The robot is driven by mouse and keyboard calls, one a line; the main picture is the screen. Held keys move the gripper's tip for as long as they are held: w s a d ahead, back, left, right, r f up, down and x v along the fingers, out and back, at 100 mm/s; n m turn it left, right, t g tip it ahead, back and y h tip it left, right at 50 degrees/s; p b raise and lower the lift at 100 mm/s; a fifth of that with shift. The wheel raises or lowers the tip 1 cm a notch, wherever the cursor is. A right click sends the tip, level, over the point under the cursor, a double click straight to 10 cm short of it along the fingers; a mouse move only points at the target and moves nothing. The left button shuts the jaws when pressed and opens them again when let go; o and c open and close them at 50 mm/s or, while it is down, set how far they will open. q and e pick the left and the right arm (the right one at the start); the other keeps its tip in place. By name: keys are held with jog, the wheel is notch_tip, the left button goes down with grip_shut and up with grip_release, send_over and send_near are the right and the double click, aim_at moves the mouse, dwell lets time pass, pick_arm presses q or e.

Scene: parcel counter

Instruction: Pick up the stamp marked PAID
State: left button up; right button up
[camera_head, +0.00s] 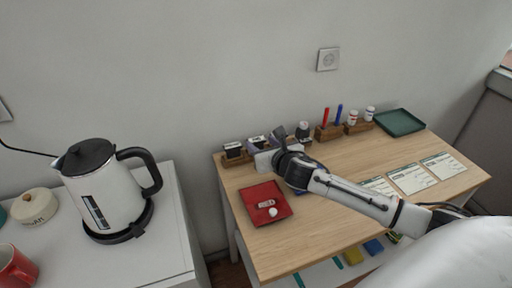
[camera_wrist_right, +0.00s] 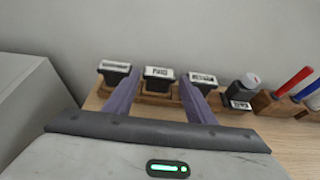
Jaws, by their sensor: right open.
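The stamp marked PAID (camera_wrist_right: 159,73) stands in a wooden rack, second from the left in the right wrist view. Its dark body has a white label facing me. In the head view the second stamp (camera_head: 257,141) is partly covered by my gripper. My right gripper (camera_wrist_right: 160,80) is open, with one finger on each side of the PAID stamp in the wrist view. I cannot tell whether the fingertips reach around it or stop short. In the head view my right gripper (camera_head: 273,152) is at the rack's front. My left gripper is not in view.
Neighbouring stamps stand close: one at left (camera_wrist_right: 114,67), one reading RETURN (camera_wrist_right: 204,79) at right. A bottle (camera_wrist_right: 242,88) and pen holder (camera_wrist_right: 275,103) follow. A red tray (camera_head: 252,214) lies in front. Papers (camera_head: 412,179) and a green tray (camera_head: 399,122) are at right.

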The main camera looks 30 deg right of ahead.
aim_at(257, 140)
jog(key=shift+x, duration=2.7)
jog(key=shift+r, duration=0.1)
jog(key=shift+c, duration=0.4)
jog(key=c, duration=0.6)
